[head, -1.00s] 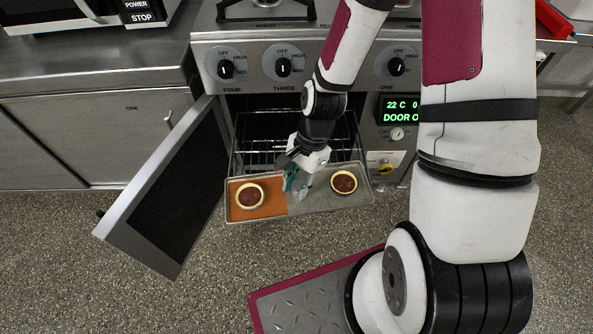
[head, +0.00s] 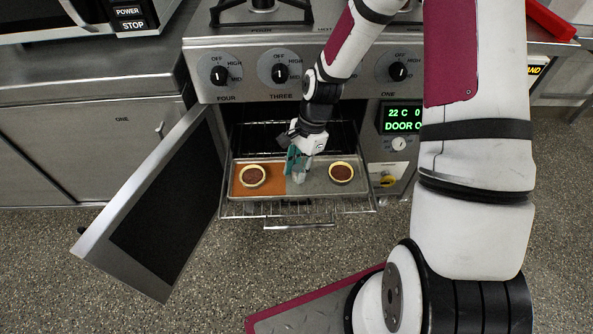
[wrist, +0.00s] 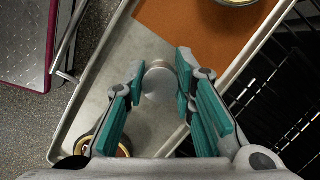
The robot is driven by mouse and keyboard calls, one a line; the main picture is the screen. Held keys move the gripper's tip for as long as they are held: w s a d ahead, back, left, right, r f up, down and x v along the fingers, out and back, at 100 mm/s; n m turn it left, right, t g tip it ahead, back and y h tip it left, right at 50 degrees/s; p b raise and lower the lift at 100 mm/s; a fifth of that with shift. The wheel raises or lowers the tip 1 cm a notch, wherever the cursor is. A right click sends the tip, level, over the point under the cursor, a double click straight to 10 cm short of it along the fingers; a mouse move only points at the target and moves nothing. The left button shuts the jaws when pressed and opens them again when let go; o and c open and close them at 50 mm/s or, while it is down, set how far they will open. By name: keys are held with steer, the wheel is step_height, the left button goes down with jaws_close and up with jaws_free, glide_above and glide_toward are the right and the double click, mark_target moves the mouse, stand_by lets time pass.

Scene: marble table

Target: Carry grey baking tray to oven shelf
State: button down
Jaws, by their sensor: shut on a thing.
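The grey baking tray (head: 318,184) is at the mouth of the open oven, over the wire oven shelf (head: 250,209), whose front edge sticks out below it. I cannot tell whether tray and shelf touch. My gripper (head: 297,176) is at the tray's middle, its teal fingers (wrist: 160,78) closed around a pale round knob (wrist: 160,84) on the tray. A tart (head: 252,176) sits on the tray's orange mat (head: 272,186) at left, another tart (head: 341,172) on bare metal at right. The wrist view shows the tray (wrist: 115,62) at a slant.
The oven door (head: 150,215) hangs open at the left. The oven front with knobs (head: 280,72) is above the opening, and a green display (head: 401,119) is at its right. A microwave (head: 90,20) stands on the left counter.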

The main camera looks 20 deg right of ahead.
mark_target(297, 170)
steer(key=w, duration=0.1)
steer(key=w+d, duration=0.1)
steer(key=w, duration=0.1)
steer(key=shift+f, duration=0.1)
steer(key=shift+f+b, duration=0.9)
steer(key=shift+f, duration=0.85)
steer(key=shift+f, duration=0.15)
steer(key=c, duration=1.3)
jaws_free()
steer(key=shift+s, duration=0.1)
steer(key=shift+c, duration=0.2)
